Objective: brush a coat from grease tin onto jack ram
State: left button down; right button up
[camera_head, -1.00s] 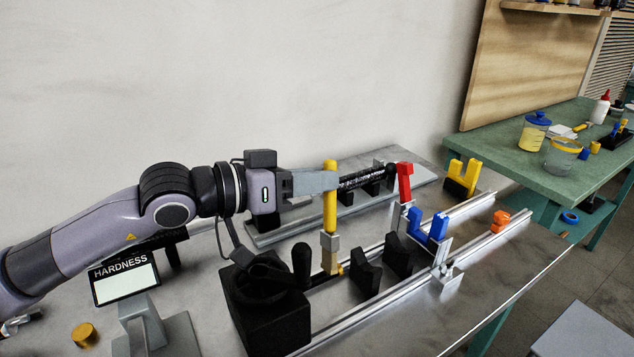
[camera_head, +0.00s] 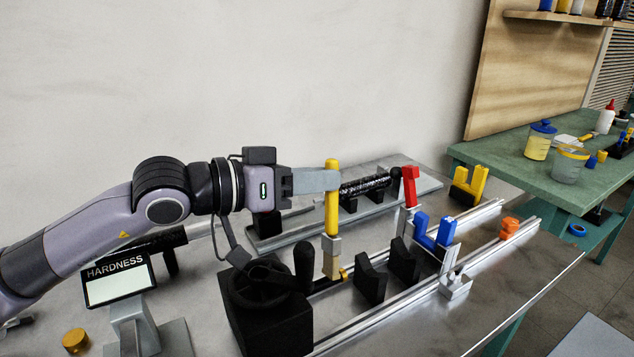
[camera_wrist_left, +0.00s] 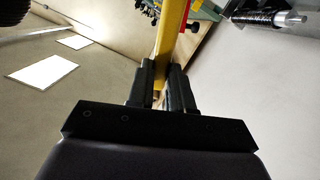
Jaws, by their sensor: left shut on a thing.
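My left gripper (camera_head: 330,181) is shut on the handle of a brush (camera_head: 331,211). The brush hangs upright, with a yellow handle, grey ferrule and tan bristles pointing down. The bristle end is close to a small brass-coloured piece (camera_head: 345,273); whether they touch I cannot tell. In the left wrist view, the yellow handle (camera_wrist_left: 168,45) stands between the fingers. A dark, silver-flecked cylinder (camera_head: 368,186) lies behind the brush on black supports. I cannot say for sure which thing is the grease tin or the jack ram. My right gripper is not in view.
A black box with a handwheel (camera_head: 262,310) stands below my left arm. Black V-shaped blocks (camera_head: 370,280), a blue piece (camera_head: 435,230) and an orange piece (camera_head: 510,228) stand along metal rails. A HARDNESS display (camera_head: 120,285) is at left. Jars (camera_head: 540,142) stand on a green bench.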

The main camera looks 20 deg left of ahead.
pick_arm(q)
jog(key=shift+w+d, duration=0.5)
jog(key=shift+w, duration=0.05)
jog(key=shift+r+p, duration=0.7)
jog(key=shift+r, duration=2.3)
notch_tip(320, 180, up, 3)
jog(key=shift+p, duration=0.3)
